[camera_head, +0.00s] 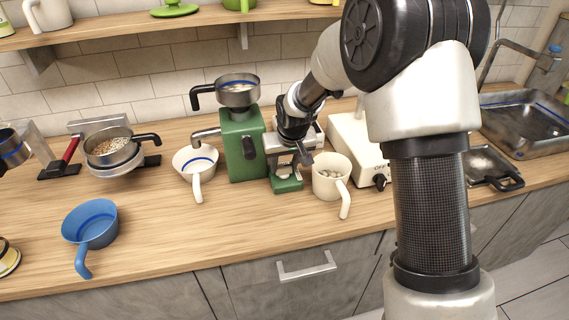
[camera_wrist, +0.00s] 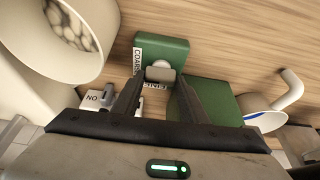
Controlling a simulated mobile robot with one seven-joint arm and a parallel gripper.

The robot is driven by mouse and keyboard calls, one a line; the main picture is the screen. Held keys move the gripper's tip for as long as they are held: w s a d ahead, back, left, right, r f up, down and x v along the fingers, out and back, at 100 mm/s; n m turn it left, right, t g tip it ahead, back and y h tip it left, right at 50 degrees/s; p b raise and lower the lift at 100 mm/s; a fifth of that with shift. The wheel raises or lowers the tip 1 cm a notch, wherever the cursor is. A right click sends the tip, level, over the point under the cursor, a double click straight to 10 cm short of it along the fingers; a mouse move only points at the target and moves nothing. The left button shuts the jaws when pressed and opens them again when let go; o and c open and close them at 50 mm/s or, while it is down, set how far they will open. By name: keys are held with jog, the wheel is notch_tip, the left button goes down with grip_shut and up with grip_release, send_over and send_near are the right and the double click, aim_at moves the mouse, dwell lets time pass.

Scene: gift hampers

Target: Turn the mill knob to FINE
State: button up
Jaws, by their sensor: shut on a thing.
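The green mill (camera_head: 243,148) stands on the counter with a steel pan (camera_head: 237,92) on top. Its small green front block (camera_head: 287,185) also shows in the wrist view (camera_wrist: 170,46). The mill knob (camera_wrist: 160,73) is a grey piece on that block, between my fingertips in the wrist view. A COARSE label (camera_wrist: 138,62) runs along the block's left edge there. Another label (camera_wrist: 155,86) below the knob is partly hidden and hard to read. My gripper (camera_head: 302,155) points down at the block and is shut on the knob; its fingers also show in the wrist view (camera_wrist: 161,80).
A cream mug (camera_head: 322,183) of pale pieces stands close right of my gripper. A cream appliance (camera_head: 350,135) with a black knob is behind it. A white cup (camera_head: 190,163) is left of the mill. A blue cup (camera_head: 90,222) is farther left; bare counter lies between.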

jog(key=n, duration=0.2)
jog(key=n+y+p, duration=0.1)
jog(key=n, duration=0.1)
jog(key=shift+w+d+r+g+p, duration=0.1)
jog(key=shift+d+g+p, duration=0.1)
jog(key=shift+g+p, duration=0.15)
jog(key=n, duration=0.2)
jog(key=n+g+y+p, duration=0.1)
jog(key=n, duration=0.1)
jog(key=shift+w+n+y, duration=0.1)
jog(key=shift+n+y, duration=0.2)
jog(key=n+g, duration=0.1)
jog(key=n, duration=0.1)
jog(key=n+g+p, duration=0.1)
jog(key=n, duration=0.1)
jog(key=shift+w+d+y, duration=0.1)
jog(key=shift+w+y, duration=0.05)
jog(key=shift+y, duration=0.15)
jog(key=shift+w+n+g, duration=0.1)
jog(key=shift+n+g, duration=0.85)
jog(key=shift+n, duration=1.55)
jog(key=o, duration=1)
jog(key=shift+o, duration=0.2)
